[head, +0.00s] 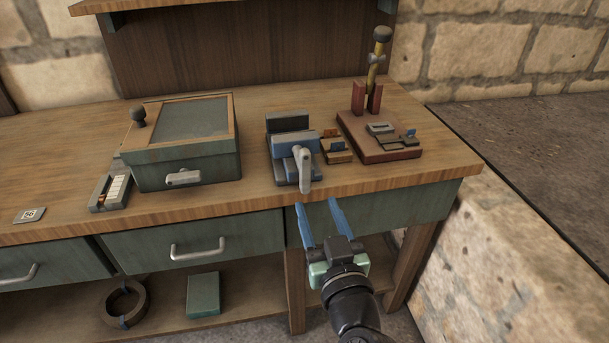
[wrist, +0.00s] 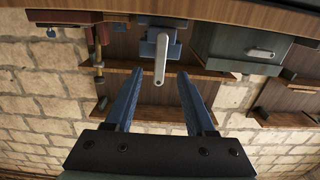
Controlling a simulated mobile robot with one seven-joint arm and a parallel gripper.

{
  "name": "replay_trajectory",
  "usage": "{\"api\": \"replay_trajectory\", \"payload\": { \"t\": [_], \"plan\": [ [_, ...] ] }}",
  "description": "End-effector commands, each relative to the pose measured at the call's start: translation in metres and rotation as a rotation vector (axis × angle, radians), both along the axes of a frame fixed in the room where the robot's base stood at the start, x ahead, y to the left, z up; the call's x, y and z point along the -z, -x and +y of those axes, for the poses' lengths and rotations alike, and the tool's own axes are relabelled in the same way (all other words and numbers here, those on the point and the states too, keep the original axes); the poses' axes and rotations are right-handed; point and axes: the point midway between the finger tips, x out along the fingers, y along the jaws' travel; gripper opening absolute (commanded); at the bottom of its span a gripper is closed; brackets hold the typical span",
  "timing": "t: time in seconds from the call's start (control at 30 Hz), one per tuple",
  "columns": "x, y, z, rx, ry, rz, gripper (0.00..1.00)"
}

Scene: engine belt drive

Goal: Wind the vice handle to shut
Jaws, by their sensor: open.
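The blue and dark grey vice (head: 292,150) stands near the front edge of the wooden workbench. Its light grey handle (head: 304,168) points down toward the front edge in the head view. The handle also shows in the wrist view (wrist: 161,60), ahead of and between the two blue fingers. The vice body shows above it there (wrist: 165,28). My gripper (head: 318,207) is open and empty, in front of the bench edge and a little below the handle. The fingers appear apart from the handle. Whether the vice jaws fully meet is hard to tell.
The bench front edge (head: 240,202) lies near my gripper.

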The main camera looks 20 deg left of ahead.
Motion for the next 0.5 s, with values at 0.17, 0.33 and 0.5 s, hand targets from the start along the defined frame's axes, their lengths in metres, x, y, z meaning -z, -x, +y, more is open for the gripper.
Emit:
{"api": "replay_trajectory", "payload": {
  "t": [0.17, 0.33, 0.5],
  "plan": [
    [-0.004, -0.024, 0.017, -0.002, -0.001, -0.003, 0.55],
    [-0.004, -0.053, 0.036, -0.002, 0.001, -0.003, 0.55],
    [-0.004, -0.078, 0.053, -0.001, 0.001, -0.003, 0.55]
  ]
}}
